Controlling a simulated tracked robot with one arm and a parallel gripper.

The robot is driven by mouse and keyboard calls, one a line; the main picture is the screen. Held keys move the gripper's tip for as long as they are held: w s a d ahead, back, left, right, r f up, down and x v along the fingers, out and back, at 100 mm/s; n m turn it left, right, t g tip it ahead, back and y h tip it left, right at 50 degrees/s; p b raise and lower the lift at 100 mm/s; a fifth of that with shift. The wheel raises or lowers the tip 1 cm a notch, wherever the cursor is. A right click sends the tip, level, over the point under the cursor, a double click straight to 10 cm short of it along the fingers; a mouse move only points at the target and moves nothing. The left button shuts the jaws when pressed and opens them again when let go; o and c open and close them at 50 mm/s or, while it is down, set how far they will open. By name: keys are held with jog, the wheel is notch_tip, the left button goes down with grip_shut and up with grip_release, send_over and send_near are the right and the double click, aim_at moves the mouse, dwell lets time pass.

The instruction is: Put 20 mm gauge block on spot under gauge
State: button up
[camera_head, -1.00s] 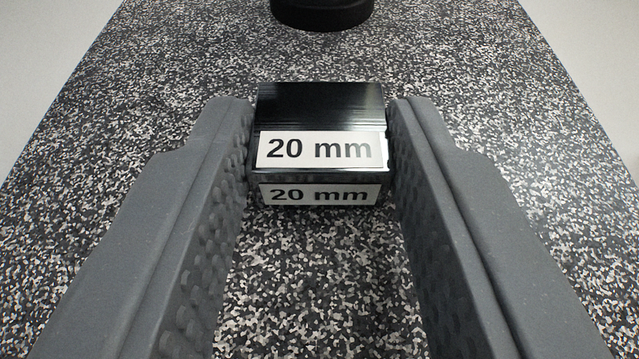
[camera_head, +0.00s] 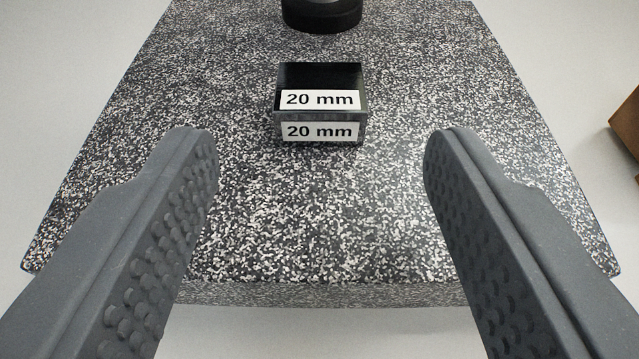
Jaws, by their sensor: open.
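The 20 mm gauge block (camera_head: 320,75) is a dark, shiny block with two white "20 mm" labels, one on top and one on its near face. It rests on the speckled granite plate (camera_head: 320,220), in front of the round black base (camera_head: 322,15) at the top edge of the view. What stands above that base is out of frame, and no marked spot shows. My gripper (camera_head: 320,155) is wide open and empty. Its two grey dimpled fingers are on this side of the block, to its left and right, and do not touch it.
The granite plate's front edge (camera_head: 320,293) crosses below the block, with pale floor beyond its sides. A brown object (camera_head: 627,130) is cut off at the right edge. The plate around the block is clear apart from the black base.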

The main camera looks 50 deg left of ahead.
jog(key=p+v, duration=0.1)
jog(key=v, duration=0.6)
jog(key=w+d+r+m+t+h, duration=0.2)
jog(key=w+d+r+h, duration=0.2)
jog(key=d+r, duration=0.55)
jog(key=w+d+r+m+t+h, duration=0.3)
jog(key=w+d+r, duration=0.2)
jog(key=d+r, duration=0.45)
jog(key=s+d+r+m+t+h, duration=0.1)
jog(key=s+d+r+h, duration=0.15)
jog(key=r, duration=0.35)
jog(key=s+d+r+m+h, duration=0.1)
jog(key=d+r+m, duration=0.1)
jog(key=d+r, duration=0.3)
jog(key=s+d+r+m, duration=0.2)
jog(key=s+r, duration=1)
jog(key=r, duration=0.3)
jog(key=shift+r+h, duration=0.2)
jog(key=shift+h, duration=0.25)
